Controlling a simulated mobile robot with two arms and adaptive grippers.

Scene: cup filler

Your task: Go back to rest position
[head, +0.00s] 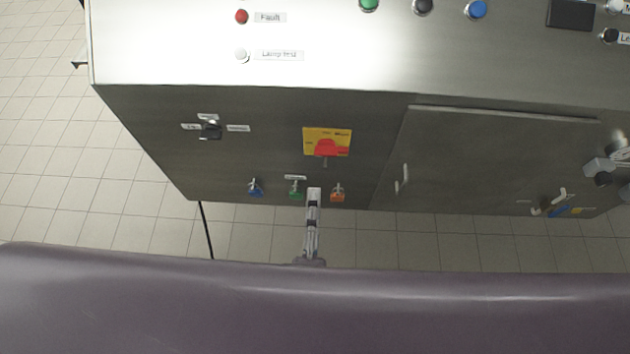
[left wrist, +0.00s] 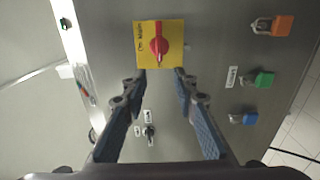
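My left gripper (head: 313,192) shows narrow and nearly edge-on in the head view, in front of the lower front of the steel cabinet. In the left wrist view its two blue-padded fingers (left wrist: 163,74) are spread with nothing between them. The yellow plate with the red rotary switch (head: 326,142) is on the cabinet front, above the gripper in the head view. In the left wrist view the red switch (left wrist: 159,46) lies just beyond the fingertips; I cannot tell whether they touch the plate. My right gripper is not in view.
Blue (head: 256,188), green (head: 296,189) and orange (head: 337,193) padlock-like parts sit close around the left gripper. A black selector switch (head: 210,130) is on the left. A door (head: 480,160) with a handle is on the right. Tiled floor (head: 50,150) is clear at left.

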